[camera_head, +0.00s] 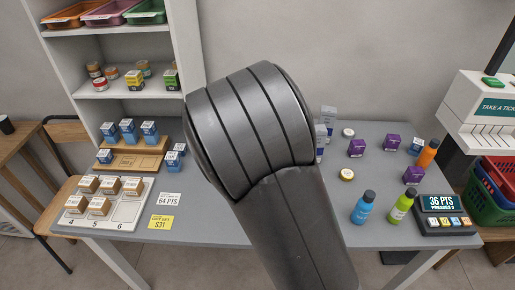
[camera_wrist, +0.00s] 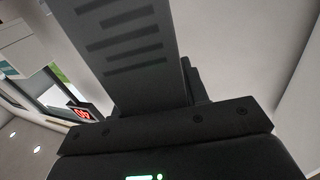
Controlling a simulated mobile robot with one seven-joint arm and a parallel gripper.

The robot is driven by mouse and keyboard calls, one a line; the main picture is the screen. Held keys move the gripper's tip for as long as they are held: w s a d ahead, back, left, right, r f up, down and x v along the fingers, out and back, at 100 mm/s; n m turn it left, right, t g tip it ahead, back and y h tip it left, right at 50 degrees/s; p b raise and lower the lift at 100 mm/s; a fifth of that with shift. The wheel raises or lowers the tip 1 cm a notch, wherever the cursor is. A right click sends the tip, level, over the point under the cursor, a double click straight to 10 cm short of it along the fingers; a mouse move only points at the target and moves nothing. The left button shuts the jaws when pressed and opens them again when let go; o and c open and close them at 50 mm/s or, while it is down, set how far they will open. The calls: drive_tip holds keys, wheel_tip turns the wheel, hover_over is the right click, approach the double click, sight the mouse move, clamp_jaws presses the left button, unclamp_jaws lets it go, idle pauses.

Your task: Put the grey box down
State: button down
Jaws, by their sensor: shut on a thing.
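My gripper (camera_wrist: 165,128) shows in the wrist view, where its dark body spans the lower part. It is shut on the grey box (camera_wrist: 122,45), a dark grey slab with several darker bars on its face. The box stands out from the gripper and fills the upper middle of that view. Its far end is cut off by the frame's top edge. In the head view my arm's thick link blocks the centre, and I see neither the gripper nor the grey box there. What lies under the box cannot be told.
A grey counter (camera_head: 385,222) stands below. At left are a numbered tray (camera_head: 128,215) with brown boxes, a wooden stand (camera_head: 125,161) with blue boxes, and price cards. At right are purple boxes (camera_head: 392,142), bottles (camera_head: 363,208) and a points display (camera_head: 440,204). A shelf (camera_head: 128,92) rises back left.

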drive_tip(key=w+a+r+n+g+y, duration=0.1)
drive_tip(key=w+r+n+y, duration=0.2)
drive_tip(key=w+n+y, duration=0.4)
drive_tip(key=w+a+r+n+g+y, duration=0.2)
drive_tip(key=n+y, duration=0.2)
drive_tip(key=y, duration=0.6)
drive_tip(key=s+d+f+n+g+y, duration=0.4)
drive_tip(key=d+n+g+y, duration=0.1)
drive_tip(key=n+g, duration=0.15)
drive_tip(key=w+a+f, duration=0.2)
drive_tip(key=a+f, duration=0.9)
drive_tip(key=shift+w+a+f+g, duration=0.15)
drive_tip(key=shift+w+a+g, duration=0.05)
drive_tip(key=shift+w+g, duration=0.15)
